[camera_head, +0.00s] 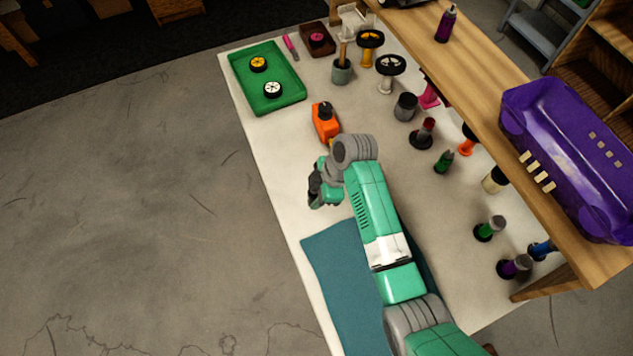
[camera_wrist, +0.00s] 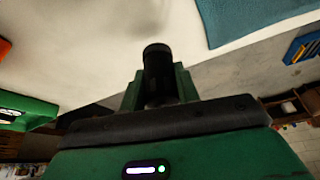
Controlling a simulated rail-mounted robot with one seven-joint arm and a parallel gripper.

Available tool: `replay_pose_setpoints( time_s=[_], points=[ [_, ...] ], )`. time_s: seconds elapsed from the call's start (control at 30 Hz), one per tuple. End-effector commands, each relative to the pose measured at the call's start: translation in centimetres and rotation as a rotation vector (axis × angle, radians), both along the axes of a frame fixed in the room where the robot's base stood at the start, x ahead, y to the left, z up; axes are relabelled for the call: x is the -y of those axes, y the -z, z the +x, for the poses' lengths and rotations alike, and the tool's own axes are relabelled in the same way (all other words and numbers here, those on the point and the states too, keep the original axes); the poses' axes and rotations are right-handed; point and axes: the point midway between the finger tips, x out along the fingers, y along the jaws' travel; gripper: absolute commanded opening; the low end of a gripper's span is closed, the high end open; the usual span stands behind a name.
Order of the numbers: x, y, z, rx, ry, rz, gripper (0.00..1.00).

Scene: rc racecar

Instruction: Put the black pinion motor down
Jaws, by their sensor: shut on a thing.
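The black pinion motor (camera_wrist: 157,70) is a dark cylinder, held upright in the picture between the green fingers of my gripper (camera_wrist: 158,88) in the wrist view. My gripper is shut on it. In the head view my gripper (camera_head: 318,191) is at the left edge of the white table (camera_head: 285,190), between the orange tool and the teal mat. The motor is too small and dark there to tell apart from the gripper. Whether it touches the table I cannot tell.
An orange tool (camera_head: 325,122) stands behind my gripper. A green tray (camera_head: 284,95) with two wheels lies at the back left. The teal mat (camera_head: 335,270) is bare where visible. Several stands and bottles fill the right side, below a wooden shelf (camera_head: 490,120) holding a purple car body (camera_head: 560,140).

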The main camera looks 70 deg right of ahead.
Motion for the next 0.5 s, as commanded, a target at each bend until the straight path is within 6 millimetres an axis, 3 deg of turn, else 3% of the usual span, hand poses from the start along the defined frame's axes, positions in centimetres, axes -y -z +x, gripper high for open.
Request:
replay_pose_setpoints(
  time_s=[0.03, 0.17, 0.37, 0.5],
  points=[
    [1.3, 0.1, 0.6, 0.001, 0.001, -0.002, 0.04],
    [3.0, 0.3, 1.5, 0.001, 0.000, 0.000, 0.04],
    [3.8, 0.4, 1.9, 0.000, 0.000, -0.001, 0.04],
    [4.0, 2.8, 1.9, -0.001, 0.002, 0.003, 0.04]
  ],
)
